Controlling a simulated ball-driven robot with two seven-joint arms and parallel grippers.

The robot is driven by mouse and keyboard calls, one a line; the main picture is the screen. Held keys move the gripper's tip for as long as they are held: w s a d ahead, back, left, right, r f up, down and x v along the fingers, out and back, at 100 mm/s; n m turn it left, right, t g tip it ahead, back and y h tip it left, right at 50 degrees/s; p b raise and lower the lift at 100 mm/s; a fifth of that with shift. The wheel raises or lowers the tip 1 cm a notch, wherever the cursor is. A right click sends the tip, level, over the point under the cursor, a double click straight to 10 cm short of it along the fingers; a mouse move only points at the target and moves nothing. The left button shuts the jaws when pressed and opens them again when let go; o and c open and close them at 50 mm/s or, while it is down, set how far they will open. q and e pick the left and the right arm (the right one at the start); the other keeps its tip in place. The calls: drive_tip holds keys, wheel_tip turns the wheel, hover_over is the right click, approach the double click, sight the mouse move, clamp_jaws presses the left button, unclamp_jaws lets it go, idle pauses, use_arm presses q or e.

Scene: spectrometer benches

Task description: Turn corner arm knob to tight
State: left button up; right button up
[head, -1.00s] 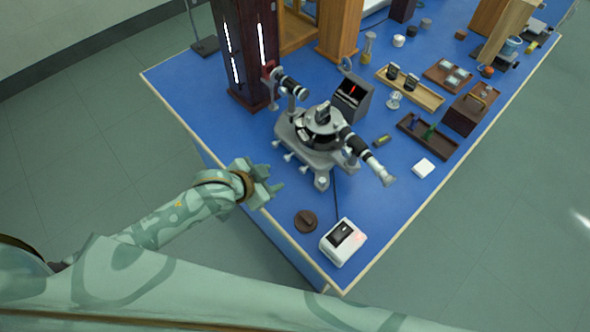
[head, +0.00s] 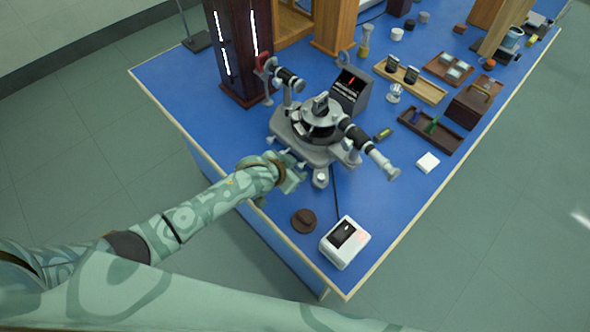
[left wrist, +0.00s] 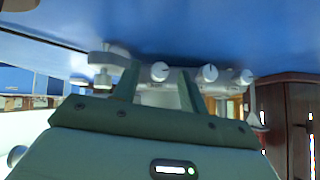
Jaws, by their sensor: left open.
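The grey spectrometer (head: 318,122) stands on the blue bench, its black-and-silver telescope pointing to the lower right. In the left wrist view, small pale round knobs with a dark line on their faces show in a row. One knob (left wrist: 159,71) appears between my fingertips, another knob (left wrist: 209,73) is just to the right, and a third knob (left wrist: 247,77) is farther right. My left gripper (head: 297,170) is at the spectrometer's near-left base edge; its open fingers (left wrist: 157,82) show in the wrist view. I cannot tell whether they touch the knob. My right gripper is out of view.
A white box with a dark screen (head: 344,242) and a brown round disc (head: 303,220) are near the bench's front corner. A dark lamp housing (head: 238,60) stands behind. A wooden tray (head: 425,91) and a dark rack (head: 450,140) lie to the right.

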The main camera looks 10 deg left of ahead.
use_arm(q)
drive_tip(key=shift+w+f, duration=0.1)
clamp_jaws()
drive_tip(key=shift+d+p, duration=0.15)
drive_tip(key=shift+p, duration=0.3)
drive_tip(key=shift+m+t+y, duration=0.3)
drive_tip(key=shift+y, duration=0.1)
unclamp_jaws()
